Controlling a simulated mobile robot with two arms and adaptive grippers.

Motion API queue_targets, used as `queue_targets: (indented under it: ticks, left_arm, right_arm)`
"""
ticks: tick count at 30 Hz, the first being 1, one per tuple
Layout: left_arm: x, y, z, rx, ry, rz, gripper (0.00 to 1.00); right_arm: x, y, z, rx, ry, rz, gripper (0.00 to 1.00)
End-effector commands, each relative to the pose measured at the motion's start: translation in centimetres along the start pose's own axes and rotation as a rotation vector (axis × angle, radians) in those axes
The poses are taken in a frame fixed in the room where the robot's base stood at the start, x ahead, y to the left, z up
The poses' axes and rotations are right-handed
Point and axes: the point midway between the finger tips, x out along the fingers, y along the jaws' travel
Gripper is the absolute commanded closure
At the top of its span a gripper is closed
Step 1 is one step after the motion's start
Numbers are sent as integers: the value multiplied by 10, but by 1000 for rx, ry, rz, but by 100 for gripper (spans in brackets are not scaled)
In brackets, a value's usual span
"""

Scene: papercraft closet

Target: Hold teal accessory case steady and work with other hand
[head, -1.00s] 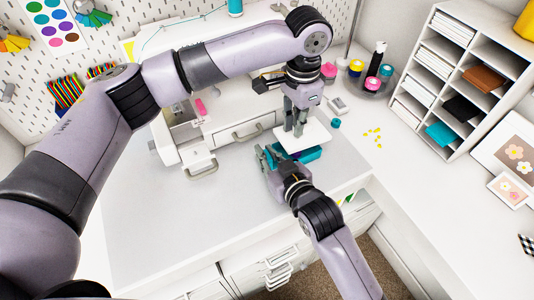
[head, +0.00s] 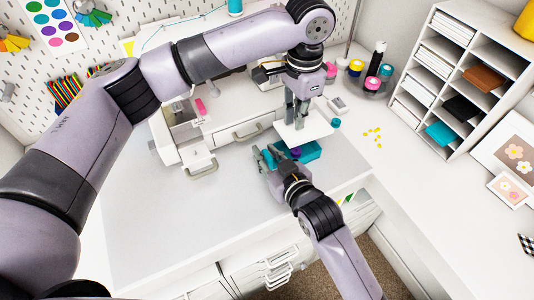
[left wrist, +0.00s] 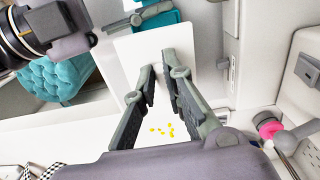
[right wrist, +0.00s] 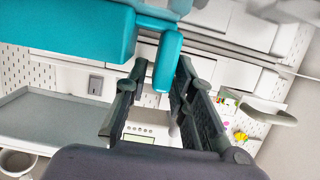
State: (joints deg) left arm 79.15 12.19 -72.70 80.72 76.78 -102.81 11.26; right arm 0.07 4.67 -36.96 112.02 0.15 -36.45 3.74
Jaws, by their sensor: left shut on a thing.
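The teal accessory case (head: 311,150) sits near the front right of the desk, and a small purple item shows at its left part. My left gripper (head: 297,122) is shut on a flat white panel (head: 316,127) above the case. The panel also fills the middle of the left wrist view (left wrist: 138,50). My right gripper (head: 266,157) is at the left end of the case. In the right wrist view the teal case (right wrist: 70,40) looms at upper left, with a teal tab between the fingertips (right wrist: 160,70). Whether they grip it is unclear.
Small yellow pieces (head: 374,137) lie on the desk at right. A white cubby organizer (head: 452,80) stands at the right, and a round tray (head: 371,86) of jars behind. A white machine with an open drawer (head: 238,133) is left of the case. The grey mat (head: 170,225) is clear in front.

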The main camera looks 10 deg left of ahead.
Motion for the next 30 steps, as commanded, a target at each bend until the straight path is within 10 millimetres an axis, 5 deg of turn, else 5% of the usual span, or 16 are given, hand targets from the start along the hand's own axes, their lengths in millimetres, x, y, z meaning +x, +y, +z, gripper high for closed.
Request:
queue_targets:
  ticks: [10,16,23,30]
  left_arm:
    - [1,0,0,0,0,0,100]
    - [1,0,0,0,0,0,100]
    - [1,0,0,0,0,0,100]
    - [1,0,0,0,0,0,100]
  right_arm:
    - [1,-1,8,3,-16,-1,54]
    - [1,-1,8,4,-16,-1,55]
    - [1,-1,8,4,-16,-1,70]
    - [1,-1,8,4,-15,-2,71]
